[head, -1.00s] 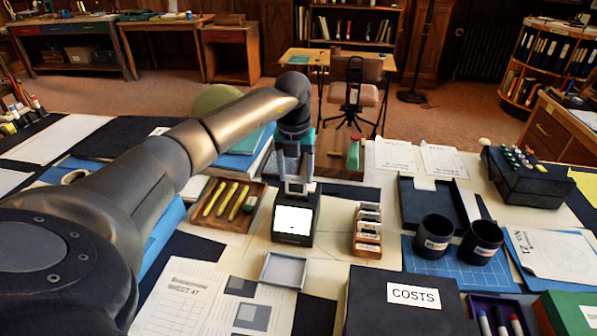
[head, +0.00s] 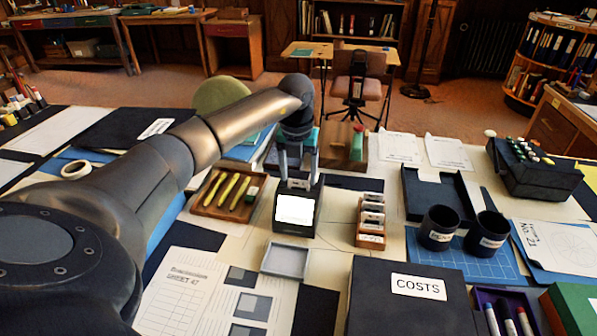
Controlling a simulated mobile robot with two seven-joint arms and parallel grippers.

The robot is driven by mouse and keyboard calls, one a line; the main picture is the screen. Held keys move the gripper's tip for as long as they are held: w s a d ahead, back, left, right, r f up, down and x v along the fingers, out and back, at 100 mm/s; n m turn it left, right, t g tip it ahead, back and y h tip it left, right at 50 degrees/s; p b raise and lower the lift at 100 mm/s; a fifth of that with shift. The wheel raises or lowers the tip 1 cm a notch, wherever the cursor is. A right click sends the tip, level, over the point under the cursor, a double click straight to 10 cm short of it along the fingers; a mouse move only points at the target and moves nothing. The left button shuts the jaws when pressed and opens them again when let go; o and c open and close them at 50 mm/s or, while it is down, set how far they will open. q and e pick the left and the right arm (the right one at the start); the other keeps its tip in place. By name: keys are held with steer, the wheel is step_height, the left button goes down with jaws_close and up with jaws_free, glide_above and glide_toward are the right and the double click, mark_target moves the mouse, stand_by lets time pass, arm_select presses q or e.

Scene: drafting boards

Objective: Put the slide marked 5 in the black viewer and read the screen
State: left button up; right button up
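The black viewer (head: 312,214) stands mid-table with its white screen (head: 295,210) facing me. The screen is lit and I can make out no reading on it. A pale slide (head: 298,184) sits upright at the viewer's top; its mark is too small to read. My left gripper (head: 298,174) is just above the viewer, its fingers parted on either side of the slide, apparently clear of it. A wooden rack (head: 370,241) to the right holds several slides with labels too small to read. My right gripper is out of view.
An empty grey tray (head: 286,261) lies in front of the viewer. A wooden tray (head: 208,208) with yellow pens is to its left.

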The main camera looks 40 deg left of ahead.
arm_select(q)
steer(key=o, duration=0.4)
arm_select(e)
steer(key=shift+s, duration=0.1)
arm_select(q)
steer(key=shift+r, duration=0.15)
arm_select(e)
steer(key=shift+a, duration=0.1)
arm_select(q)
steer(key=shift+r, duration=0.35)
steer(key=r+p, duration=0.1)
steer(key=r, duration=0.3)
steer(key=s+r+p, duration=0.1)
steer(key=r, duration=0.4)
steer(key=d+r+p, duration=0.1)
steer(key=r, duration=0.4)
steer(key=shift+s+r, duration=0.1)
steer(key=shift+s, duration=0.2)
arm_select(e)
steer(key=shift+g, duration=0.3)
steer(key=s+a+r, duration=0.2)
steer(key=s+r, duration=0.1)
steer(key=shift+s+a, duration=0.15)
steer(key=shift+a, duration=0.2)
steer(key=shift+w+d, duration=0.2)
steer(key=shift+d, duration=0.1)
